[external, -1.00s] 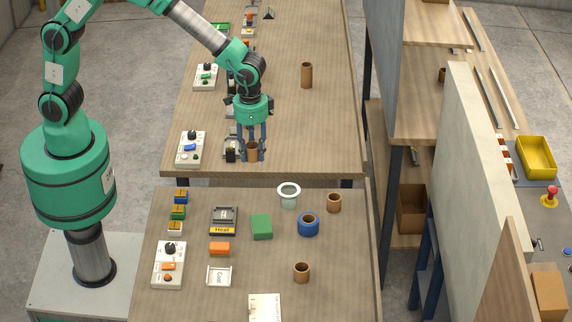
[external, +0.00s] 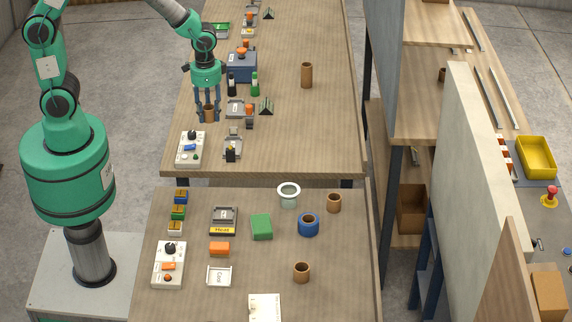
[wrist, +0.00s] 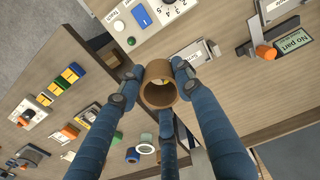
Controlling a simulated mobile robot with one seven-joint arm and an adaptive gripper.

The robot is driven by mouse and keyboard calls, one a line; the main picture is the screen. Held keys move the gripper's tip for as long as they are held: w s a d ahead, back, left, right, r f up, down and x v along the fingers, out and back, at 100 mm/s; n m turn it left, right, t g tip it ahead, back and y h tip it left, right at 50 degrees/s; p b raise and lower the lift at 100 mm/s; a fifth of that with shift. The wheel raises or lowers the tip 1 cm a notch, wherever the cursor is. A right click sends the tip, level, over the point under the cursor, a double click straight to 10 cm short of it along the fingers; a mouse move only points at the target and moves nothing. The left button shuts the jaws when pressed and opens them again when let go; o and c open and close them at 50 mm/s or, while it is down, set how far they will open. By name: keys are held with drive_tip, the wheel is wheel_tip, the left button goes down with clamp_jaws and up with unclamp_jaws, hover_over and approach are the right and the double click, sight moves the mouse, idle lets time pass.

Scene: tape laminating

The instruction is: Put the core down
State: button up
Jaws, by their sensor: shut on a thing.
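My gripper (external: 208,112) is shut on a brown cardboard core (external: 209,114), holding it over the left part of the far table, just behind the white control box (external: 191,148). In the wrist view the blue fingers surround the core (wrist: 159,86), and I look into its open end. The fingers hide part of its outer wall. Whether its lower end touches anything cannot be told. Other brown cores stand apart: a tall one (external: 307,75) on the far table, and two short ones (external: 334,203) (external: 301,272) on the near table.
Right of my gripper are a grey fixture (external: 239,109), a black-topped fixture (external: 232,150) and dark and green bottles (external: 255,84). The far table (external: 310,135) is bare at its right front. The near table holds a blue roll (external: 308,225) and a green block (external: 261,227).

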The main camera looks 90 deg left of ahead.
drive_tip(key=shift+s+a+f, duration=0.4)
drive_tip(key=shift+s+a, duration=0.1)
drive_tip(key=shift+s, duration=0.25)
wheel_tip(320, 180, down, 9)
drive_tip(key=shift+w+f, duration=0.1)
drive_tip(key=shift+w, duration=0.05)
drive_tip(key=b, duration=0.2)
hover_over(255, 150)
drive_tip(key=shift+f, duration=0.7)
drive_tip(key=shift+f+b, duration=0.35)
drive_tip(key=shift+f, duration=1.45)
drive_tip(key=shift+f, duration=0.1)
drive_tip(key=o, duration=0.8)
